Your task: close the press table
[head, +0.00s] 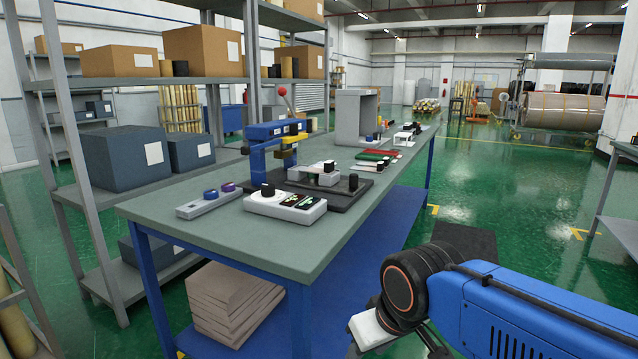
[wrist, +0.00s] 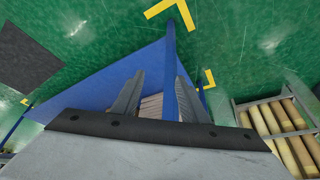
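The press (head: 266,135) stands on the grey-green workbench (head: 230,235). It has a blue frame, a yellow ram part and a lever with a red ball (head: 282,91). A grey press table (head: 318,175) with a black knob lies on the black base plate (head: 348,190) in front of it. I cannot tell exactly how far it sits out from under the ram. My gripper, in the wrist view (wrist: 158,85), has its two grey fingers apart with nothing between them. It points down beside the bench, well away from the press; in the head view my arm mostly hides it.
A control box (head: 285,204) with a black dial and a grey button strip (head: 206,201) lie near the bench's front edge. A grey cabinet (head: 356,118) and small coloured parts stand further back. Flat cardboard (head: 232,300) lies on the blue lower shelf. Green floor is free to the right.

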